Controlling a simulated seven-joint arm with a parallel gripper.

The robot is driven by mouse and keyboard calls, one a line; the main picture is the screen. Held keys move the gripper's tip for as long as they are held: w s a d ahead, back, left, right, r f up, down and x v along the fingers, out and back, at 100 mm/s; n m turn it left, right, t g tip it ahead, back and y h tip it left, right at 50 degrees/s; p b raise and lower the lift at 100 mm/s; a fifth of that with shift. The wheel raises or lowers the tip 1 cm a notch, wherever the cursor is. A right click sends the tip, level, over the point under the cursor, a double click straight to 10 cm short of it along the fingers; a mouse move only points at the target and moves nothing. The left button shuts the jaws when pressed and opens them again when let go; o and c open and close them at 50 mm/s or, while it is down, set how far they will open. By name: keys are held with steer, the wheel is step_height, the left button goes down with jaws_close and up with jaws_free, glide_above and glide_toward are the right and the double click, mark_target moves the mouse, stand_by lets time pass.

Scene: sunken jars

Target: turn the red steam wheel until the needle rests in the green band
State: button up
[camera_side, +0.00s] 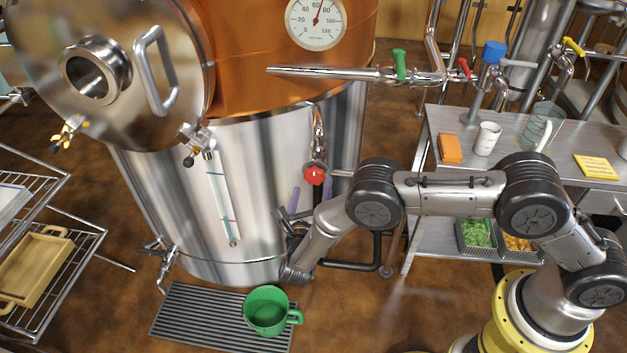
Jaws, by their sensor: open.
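The red steam wheel (314,173) is a small knob on a valve at the kettle's lower right side. The round white gauge (316,22) sits high on the copper part of the kettle. Its red needle points up and slightly right, between 60 and 80. I cannot make out a green band at this size. My gripper (309,198) is just below the wheel, with two purple fingers apart and pointing up. It is open, and nothing shows between the fingers. The wrist partly hides the gripper body, and I cannot tell whether a finger touches the wheel.
The steel and copper kettle (240,190) fills the middle. A green mug (266,311) stands on a ribbed grate (190,318) below my wrist. A metal pipe with a green handle (400,64) crosses above. A steel bench (560,150) with cups stands right; a wire rack (50,290) stands left.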

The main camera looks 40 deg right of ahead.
mark_target(314, 178)
steer(key=shift+x, duration=2.6)
